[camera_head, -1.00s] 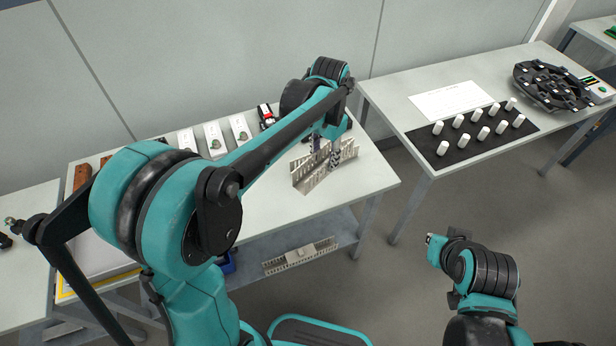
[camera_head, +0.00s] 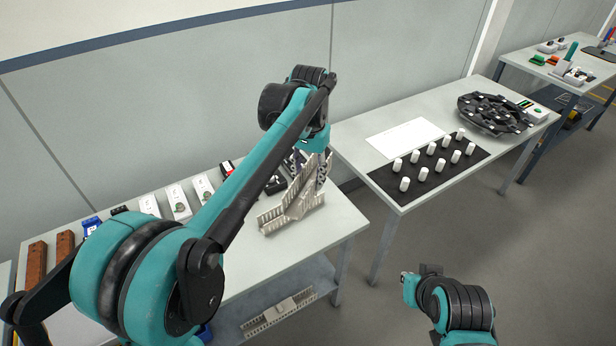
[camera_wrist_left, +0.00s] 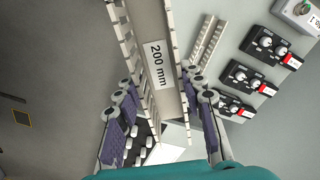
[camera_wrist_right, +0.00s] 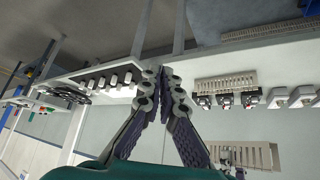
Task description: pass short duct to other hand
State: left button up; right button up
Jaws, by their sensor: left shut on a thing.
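The short duct (camera_head: 302,187) is a pale slotted channel with a "200 mm" label, which shows in the left wrist view (camera_wrist_left: 158,62). My left gripper (camera_head: 312,168) is shut on it, one finger on each side in the left wrist view (camera_wrist_left: 160,90), and holds it tilted above the table. The held duct also appears at lower right in the right wrist view (camera_wrist_right: 262,155). My right gripper (camera_wrist_right: 160,74) is shut and empty, its fingertips together and apart from the duct. In the head view the right arm is at lower right, away from the table.
Another slotted duct (camera_head: 272,222) lies on the near table (camera_head: 335,225), and a longer one (camera_head: 280,312) lies on its lower shelf. Several devices stand along the table's back. The right table has a black mat (camera_head: 385,180) with white cylinders. Open floor lies between the tables and me.

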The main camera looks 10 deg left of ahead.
jog(key=o, duration=0.4)
pick_arm(q)
jog(key=shift+n, duration=0.3)
pick_arm(e)
jog(key=n, duration=0.1)
jog(key=n+t+h, duration=0.6)
jog(key=n+t, duration=0.4)
jog(key=n, duration=2.1)
send_near(307, 207)
notch_tip(307, 207, up, 4)
jog(key=x, duration=1.1)
jog(key=shift+a+r, duration=0.15)
jog(key=shift+r, duration=0.1)
